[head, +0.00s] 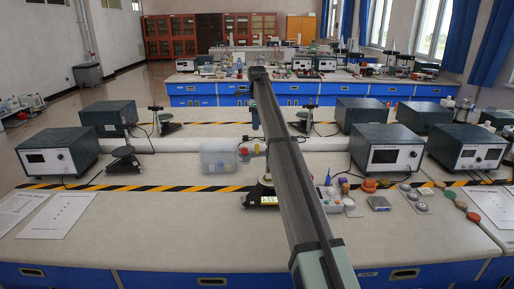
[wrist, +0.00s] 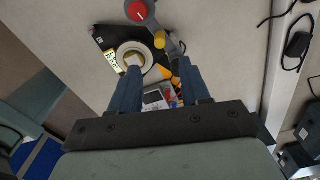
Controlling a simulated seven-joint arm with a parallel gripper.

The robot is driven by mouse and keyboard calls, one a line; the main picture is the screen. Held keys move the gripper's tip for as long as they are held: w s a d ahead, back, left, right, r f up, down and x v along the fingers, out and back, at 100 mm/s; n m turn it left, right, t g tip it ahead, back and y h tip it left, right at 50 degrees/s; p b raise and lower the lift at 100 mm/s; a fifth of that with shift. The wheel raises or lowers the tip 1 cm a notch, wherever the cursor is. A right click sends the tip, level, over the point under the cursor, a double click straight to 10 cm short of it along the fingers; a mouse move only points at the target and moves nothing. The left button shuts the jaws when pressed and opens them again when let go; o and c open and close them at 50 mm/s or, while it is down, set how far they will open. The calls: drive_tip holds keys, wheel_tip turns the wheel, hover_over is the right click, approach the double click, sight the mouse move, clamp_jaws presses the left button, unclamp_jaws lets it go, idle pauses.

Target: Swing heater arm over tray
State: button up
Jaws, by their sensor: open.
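In the wrist view my gripper (wrist: 158,64) is open, with its two blue fingers apart. Just beyond the fingertips is a stand with a black base, a yellow label and a white ring (wrist: 118,52) around a small pale block. A grey arm (wrist: 172,40) with a yellow knob and a round grey part with a red centre (wrist: 139,11) reaches over the base; I take it for the heater arm. I see no clear contact with it. In the head view the stand (head: 264,199) is partly hidden by my arm. Which item is the tray is unclear.
A clear plastic box (head: 220,157) stands left of the stand. Small coloured items (head: 330,198) and an orange piece (head: 369,185) lie to the right. Grey instrument boxes (head: 386,150) line the bench on both sides. The bench front left (head: 140,225) is largely clear.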

sight(257, 146)
wheel_tip(257, 146, down, 12)
idle(0.5)
clamp_jaws()
idle(0.4)
